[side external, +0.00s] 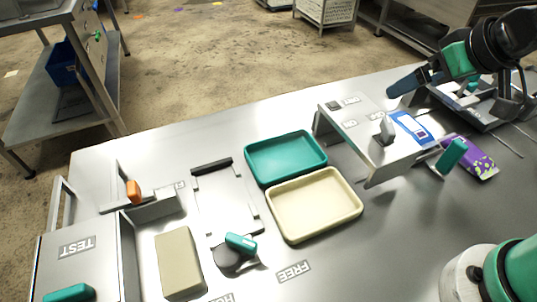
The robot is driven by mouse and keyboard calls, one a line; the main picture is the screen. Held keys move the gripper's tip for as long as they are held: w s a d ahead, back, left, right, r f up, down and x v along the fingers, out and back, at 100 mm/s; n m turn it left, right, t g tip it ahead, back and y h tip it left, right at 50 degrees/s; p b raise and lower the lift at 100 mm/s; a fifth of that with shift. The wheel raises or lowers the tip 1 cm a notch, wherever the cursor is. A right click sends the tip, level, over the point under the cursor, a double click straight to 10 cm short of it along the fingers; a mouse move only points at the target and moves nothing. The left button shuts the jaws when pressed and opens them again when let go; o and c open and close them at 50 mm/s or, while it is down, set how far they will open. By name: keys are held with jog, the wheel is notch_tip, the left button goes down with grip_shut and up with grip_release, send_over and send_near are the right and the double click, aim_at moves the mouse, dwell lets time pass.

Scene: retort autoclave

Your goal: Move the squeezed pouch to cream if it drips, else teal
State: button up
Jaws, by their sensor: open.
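The teal tray (287,155) and the cream tray (314,204) lie side by side on the metal table, both empty. A purple pouch with yellow spots (472,156) lies right of that stand, by a teal handle (452,155). I cannot tell which is the squeezed pouch, and no drip is visible. My gripper (432,88) is at the upper right, open and apart from both pouches.
A clamp-like frame (228,195) with a teal-handled knob (240,243) is left of the trays. A beige block (179,262) and a box marked TEST (78,247) stand farther left.

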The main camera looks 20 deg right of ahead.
jog(key=d+r+g+h, duration=0.15)
jog(key=d+g, duration=0.25)
jog(key=d, duration=0.6)
jog(key=g+y, duration=0.2)
jog(key=g, duration=0.1)
send_over(473, 151)
jog(key=shift+h, duration=0.25)
notch_tip(473, 151, down, 12)
jog(key=shift+f, duration=3.35)
jog(key=c, duration=1.3)
